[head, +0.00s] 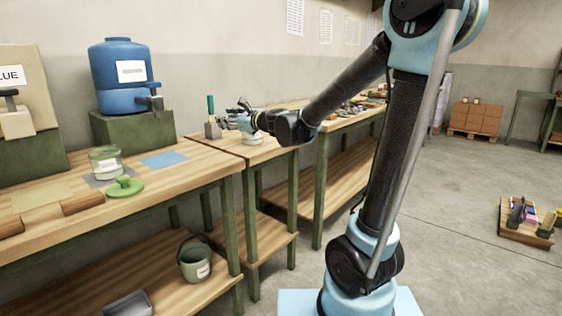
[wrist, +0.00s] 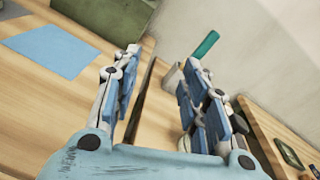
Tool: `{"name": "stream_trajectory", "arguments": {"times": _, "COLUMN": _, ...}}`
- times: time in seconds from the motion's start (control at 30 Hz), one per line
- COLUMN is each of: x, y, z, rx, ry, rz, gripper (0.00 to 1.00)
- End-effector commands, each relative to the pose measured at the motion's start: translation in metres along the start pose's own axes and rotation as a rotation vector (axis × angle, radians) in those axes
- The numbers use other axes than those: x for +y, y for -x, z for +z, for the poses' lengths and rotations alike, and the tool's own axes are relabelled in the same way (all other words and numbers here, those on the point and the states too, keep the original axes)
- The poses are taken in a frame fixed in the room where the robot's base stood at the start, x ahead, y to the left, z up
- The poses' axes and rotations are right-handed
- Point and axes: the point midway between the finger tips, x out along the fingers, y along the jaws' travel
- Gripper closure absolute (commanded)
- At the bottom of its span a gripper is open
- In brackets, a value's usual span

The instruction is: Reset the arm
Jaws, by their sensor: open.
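My arm reaches from the right over the workbenches, and its dark links cross the head view. My gripper (head: 243,112) is above the small middle table. In the wrist view my gripper (wrist: 163,60) has its two blue-padded fingers spread apart, with nothing between them. A dark gap between two tabletops shows behind the fingers. A green-handled tool (head: 211,105) stands on the middle table, just left of the gripper in the head view. Its green handle (wrist: 204,44) shows beyond the right finger in the wrist view. A pale round item on the middle table is partly hidden by the gripper.
The left bench (head: 160,187) bears a glass jar (head: 105,162), a green lid (head: 125,187), a blue sheet (head: 165,159) and a blue barrel (head: 122,75) on a green block. Many small items crowd the far bench. A wooden tray (head: 525,232) lies on the open floor at right.

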Motion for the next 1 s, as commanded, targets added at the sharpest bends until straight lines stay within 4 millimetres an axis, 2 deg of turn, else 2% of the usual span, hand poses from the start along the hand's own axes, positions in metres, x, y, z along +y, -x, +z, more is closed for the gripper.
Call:
{"name": "stream_trajectory", "arguments": {"times": 0.17, "x": 0.005, "y": 0.032, "z": -0.011, "rx": 0.047, "ry": 0.212, "rz": 0.048, "gripper": 0.60}}
{"name": "stream_trajectory", "arguments": {"times": 0.37, "x": 0.018, "y": 0.089, "z": -0.043, "rx": 0.147, "ry": 0.580, "rz": 0.165, "gripper": 0.60}}
{"name": "stream_trajectory", "arguments": {"times": 0.67, "x": 0.046, "y": 0.195, "z": -0.120, "rx": 0.329, "ry": 1.113, "rz": 0.454, "gripper": 0.60}}
{"name": "stream_trajectory", "arguments": {"times": 0.87, "x": 0.065, "y": 0.277, "z": -0.179, "rx": 0.444, "ry": 1.388, "rz": 0.719, "gripper": 0.60}}
{"name": "stream_trajectory", "arguments": {"times": 1.0, "x": 0.079, "y": 0.339, "z": -0.218, "rx": 0.511, "ry": 1.530, "rz": 0.942, "gripper": 0.60}}
